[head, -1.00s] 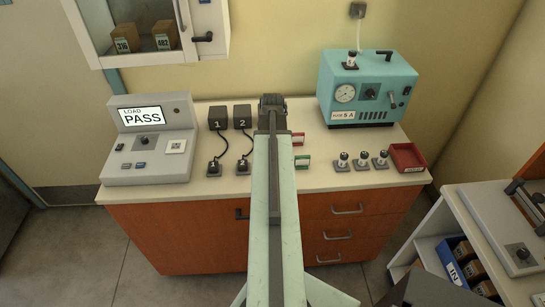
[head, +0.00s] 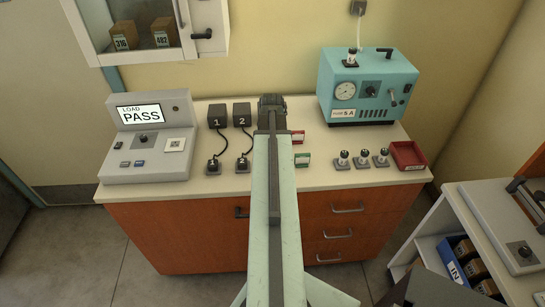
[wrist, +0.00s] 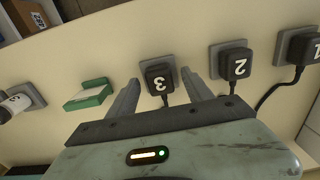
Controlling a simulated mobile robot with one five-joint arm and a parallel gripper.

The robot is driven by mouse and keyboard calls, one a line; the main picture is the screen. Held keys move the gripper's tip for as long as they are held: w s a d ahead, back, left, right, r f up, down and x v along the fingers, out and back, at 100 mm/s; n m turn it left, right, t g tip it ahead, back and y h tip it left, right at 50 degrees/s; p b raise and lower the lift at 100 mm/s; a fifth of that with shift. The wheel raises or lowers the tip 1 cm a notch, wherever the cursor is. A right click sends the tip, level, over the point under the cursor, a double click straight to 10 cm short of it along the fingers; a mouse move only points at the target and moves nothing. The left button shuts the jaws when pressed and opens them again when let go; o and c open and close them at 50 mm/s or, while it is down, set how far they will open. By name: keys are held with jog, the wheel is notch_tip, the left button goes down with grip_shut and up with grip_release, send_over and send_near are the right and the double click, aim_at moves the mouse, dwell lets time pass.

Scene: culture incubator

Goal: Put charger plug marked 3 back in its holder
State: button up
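The black charger plug marked 3 (wrist: 161,88) shows in the wrist view, upside down in the picture. It is at a grey holder plate (wrist: 146,63), in line with the plugs marked 2 (wrist: 238,65) and 1 (wrist: 305,48) on theirs. I cannot tell how fully plug 3 is seated. My gripper (wrist: 160,77) is open, with one finger on each side of plug 3 and visible gaps between. In the head view my arm hides plug 3, while plug 1 (head: 213,166) and plug 2 (head: 242,164) show to its left.
A tester reading PASS (head: 140,115) stands left on the bench. Charger boxes 1 (head: 217,118) and 2 (head: 242,116) stand behind the plugs. A green-edged card holder (wrist: 90,95) is beside my gripper. Small vials, a red tray (head: 408,156) and a teal device (head: 368,85) are right.

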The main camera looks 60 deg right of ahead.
notch_tip(320, 180, up, 8)
jog(key=p, duration=0.8)
jog(key=shift+f, duration=0.1)
jog(key=w+a+n, duration=0.6)
jog(key=w+a, duration=1.3)
jog(key=a, duration=0.3)
jog(key=w+a+n, duration=0.2)
jog(key=a+n, duration=0.2)
jog(key=a, duration=2.3)
jog(key=shift+w+a+f+n+b, duration=0.15)
jog(key=shift+w+n+b, duration=0.15)
jog(key=shift+n, duration=0.1)
